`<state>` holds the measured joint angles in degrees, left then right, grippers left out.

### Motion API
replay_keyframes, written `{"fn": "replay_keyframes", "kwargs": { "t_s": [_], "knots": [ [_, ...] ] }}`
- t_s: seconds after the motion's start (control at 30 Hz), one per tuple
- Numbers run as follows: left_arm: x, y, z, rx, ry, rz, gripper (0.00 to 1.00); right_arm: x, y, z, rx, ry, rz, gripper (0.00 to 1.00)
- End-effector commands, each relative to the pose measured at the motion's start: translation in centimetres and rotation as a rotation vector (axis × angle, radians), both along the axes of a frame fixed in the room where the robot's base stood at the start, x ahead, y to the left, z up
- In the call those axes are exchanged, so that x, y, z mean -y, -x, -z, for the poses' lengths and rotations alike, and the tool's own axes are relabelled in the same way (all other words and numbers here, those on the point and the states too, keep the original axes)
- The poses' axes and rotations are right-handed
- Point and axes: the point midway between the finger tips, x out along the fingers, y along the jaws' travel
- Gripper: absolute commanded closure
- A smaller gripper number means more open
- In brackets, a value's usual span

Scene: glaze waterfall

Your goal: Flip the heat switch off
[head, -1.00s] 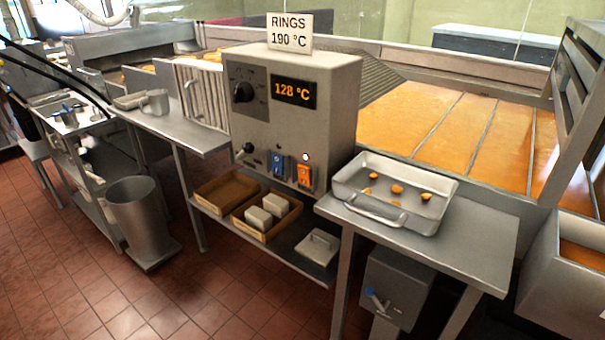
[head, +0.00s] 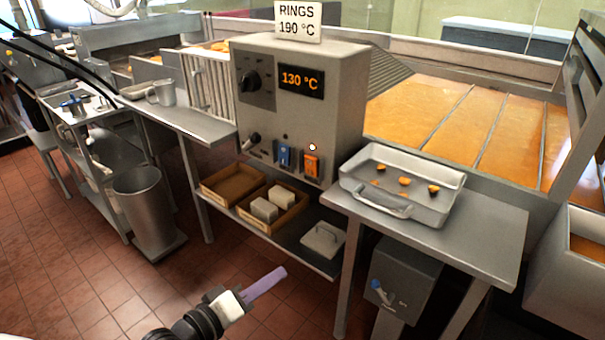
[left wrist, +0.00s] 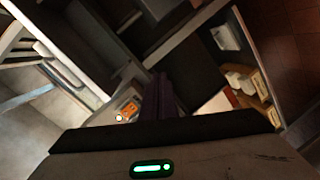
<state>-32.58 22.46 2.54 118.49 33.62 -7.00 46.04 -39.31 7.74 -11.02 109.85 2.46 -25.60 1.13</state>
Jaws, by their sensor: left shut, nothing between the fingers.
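My left gripper (head: 283,271), with purple fingers, is shut and empty, well below and apart from the switches. In the left wrist view its fingers (left wrist: 161,95) are together, with the orange switch (left wrist: 129,110) to their left. My right gripper is not in view.
A tray (head: 440,205) stands on the right-hand table. The lower shelf (head: 292,242) below the box holds open boxes. Floor in front is clear around my left gripper.

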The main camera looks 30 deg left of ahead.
Motion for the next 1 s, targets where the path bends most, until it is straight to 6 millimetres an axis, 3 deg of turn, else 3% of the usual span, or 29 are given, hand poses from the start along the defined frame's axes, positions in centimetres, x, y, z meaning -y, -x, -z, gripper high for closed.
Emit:
{"fn": "replay_keyframes", "kwargs": {
  "t_s": [0.03,0.1,0.2,0.3,0.43,0.77,1.0],
  "knots": [
    [-1.2,-1.1,-3.0,0.057,0.109,-0.024,1.00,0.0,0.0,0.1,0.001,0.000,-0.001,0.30],
    [-2.5,-2.1,-6.5,0.119,0.260,-0.047,1.00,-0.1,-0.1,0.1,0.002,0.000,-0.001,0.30],
    [-3.8,-2.9,-10.3,0.184,0.426,-0.057,1.00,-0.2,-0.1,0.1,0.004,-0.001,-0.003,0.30],
    [-4.5,-3.3,-12.5,0.220,0.527,-0.058,1.00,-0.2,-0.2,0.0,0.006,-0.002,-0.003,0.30],
    [-4.8,-3.4,-13.6,0.237,0.579,-0.057,1.00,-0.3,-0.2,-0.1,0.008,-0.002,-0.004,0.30],
    [-4.8,-3.5,-13.6,0.237,0.579,-0.058,1.00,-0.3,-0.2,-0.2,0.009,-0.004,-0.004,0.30],
    [-4.5,-5.9,-14.1,0.239,0.579,-0.058,1.00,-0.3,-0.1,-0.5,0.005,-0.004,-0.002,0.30]
  ]
}}
